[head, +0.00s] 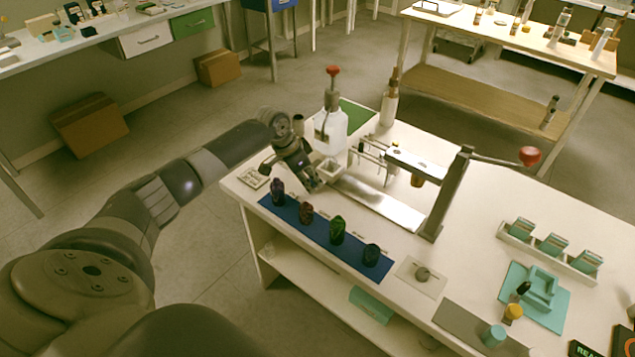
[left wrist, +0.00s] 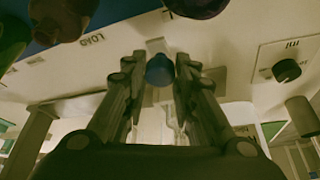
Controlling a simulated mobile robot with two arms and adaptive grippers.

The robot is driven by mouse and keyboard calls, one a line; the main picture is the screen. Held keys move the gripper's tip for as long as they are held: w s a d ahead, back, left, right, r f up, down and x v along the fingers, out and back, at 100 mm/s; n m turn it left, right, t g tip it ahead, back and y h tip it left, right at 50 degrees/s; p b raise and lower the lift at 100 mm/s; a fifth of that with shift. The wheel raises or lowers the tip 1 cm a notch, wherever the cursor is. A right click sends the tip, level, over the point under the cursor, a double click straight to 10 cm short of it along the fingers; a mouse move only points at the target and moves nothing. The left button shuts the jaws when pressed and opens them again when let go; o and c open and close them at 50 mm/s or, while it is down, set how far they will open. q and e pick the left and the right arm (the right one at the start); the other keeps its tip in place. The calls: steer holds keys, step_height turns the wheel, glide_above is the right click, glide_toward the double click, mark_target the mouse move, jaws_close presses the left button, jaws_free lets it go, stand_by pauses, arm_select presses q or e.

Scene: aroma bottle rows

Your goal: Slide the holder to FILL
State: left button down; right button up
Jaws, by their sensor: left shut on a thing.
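The holder (head: 329,171) is a small pale open cup at the left end of a pale metal rail (head: 380,204) on the white bench. My left gripper (head: 312,184) is low beside the holder, on its near left side. In the left wrist view, the fingers of my left gripper (left wrist: 160,85) are shut on a round blue knob (left wrist: 160,70). The knob is hidden in the head view. The word LOAD (left wrist: 92,40) shows near the fingers. I cannot make out a FILL mark. My right gripper is not in view.
Several dark coloured bottles (head: 337,230) stand on a blue mat (head: 292,216) close in front of the rail. A white pump bottle (head: 331,127) stands behind the holder. A post with a red-ball lever (head: 529,156) rises at the rail's right end. Thin nozzles (head: 386,172) hang over the rail.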

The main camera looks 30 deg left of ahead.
arm_select(q)
steer(key=shift+a+f, duration=0.15)
steer(key=shift+a, duration=0.65)
steer(key=shift+w+a+b, duration=0.1)
steer(key=shift+a+b, duration=0.2)
steer(key=shift+w+a, duration=0.1)
steer(key=shift+a, duration=0.5)
steer(key=shift+a+r, duration=0.15)
steer(key=shift+r, duration=0.1)
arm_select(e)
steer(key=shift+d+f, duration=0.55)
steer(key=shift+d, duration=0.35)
arm_select(q)
steer(key=c, duration=1.3)
jaws_free()
steer(key=shift+f, duration=0.1)
steer(key=shift+a+r, duration=0.1)
steer(key=shift+r, duration=0.25)
steer(key=v, duration=1.1)
steer(key=shift+s+a+r, duration=0.1)
steer(key=shift+s, duration=0.15)
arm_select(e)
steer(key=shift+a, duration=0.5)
